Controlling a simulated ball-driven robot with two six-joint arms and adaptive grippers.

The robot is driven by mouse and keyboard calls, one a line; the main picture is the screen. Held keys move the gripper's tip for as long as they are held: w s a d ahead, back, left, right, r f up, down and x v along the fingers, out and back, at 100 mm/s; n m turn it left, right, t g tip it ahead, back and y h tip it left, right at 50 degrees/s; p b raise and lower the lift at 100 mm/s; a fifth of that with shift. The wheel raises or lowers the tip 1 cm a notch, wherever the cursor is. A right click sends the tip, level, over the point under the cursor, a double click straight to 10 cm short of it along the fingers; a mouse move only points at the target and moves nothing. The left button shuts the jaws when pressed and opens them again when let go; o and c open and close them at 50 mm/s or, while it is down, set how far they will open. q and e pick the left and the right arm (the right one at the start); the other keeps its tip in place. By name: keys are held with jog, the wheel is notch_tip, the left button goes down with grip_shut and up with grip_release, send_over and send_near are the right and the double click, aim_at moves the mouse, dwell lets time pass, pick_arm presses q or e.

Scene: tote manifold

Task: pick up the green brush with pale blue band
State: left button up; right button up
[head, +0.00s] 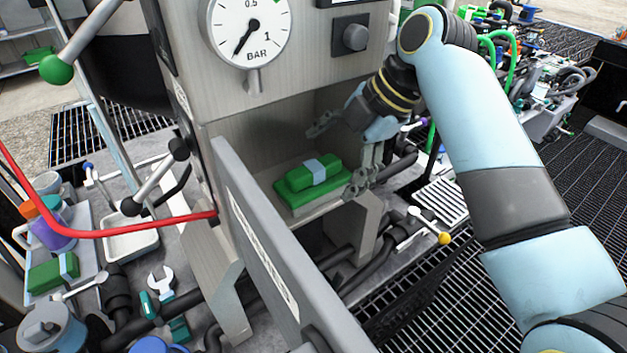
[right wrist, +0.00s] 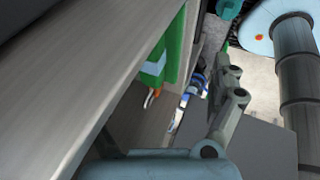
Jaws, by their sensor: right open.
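A green brush with a pale blue band (head: 313,173) lies on a green block or base (head: 290,201) on the small shelf inside the open grey cabinet. A green thing with a pale blue band also shows in the right wrist view (right wrist: 154,66), partly cut off by the shelf edge. My right gripper (head: 343,155) is open, with one finger above and behind the brush and the other beside its right end. Nothing is between the fingers, and they look apart from the brush. My left gripper is not in view.
The open cabinet door (head: 262,245) stands in front of the shelf, to the left. A red hose (head: 120,232) runs across at left. Dark pipes (head: 368,262) lie below the shelf.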

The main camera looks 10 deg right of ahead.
aim_at(322, 169)
jog(key=p+x, duration=0.1)
jog(key=x, duration=0.5)
jog(key=shift+a+r, duration=0.1)
jog(key=shift+r, duration=0.1)
jog(key=c, duration=1.5)
jog(key=shift+r, duration=0.25)
jog(key=shift+c, duration=0.8)
jog(key=s+d, duration=0.2)
jog(key=s, duration=0.3)
jog(key=s+d+b, duration=0.1)
jog(key=s+d, duration=0.1)
jog(key=s, duration=0.4)
jog(key=s+d+r+b, duration=0.1)
jog(key=s+d, duration=0.2)
jog(key=s, duration=0.2)
jog(key=shift+s, duration=0.35)
jog(key=shift+c, duration=0.8)
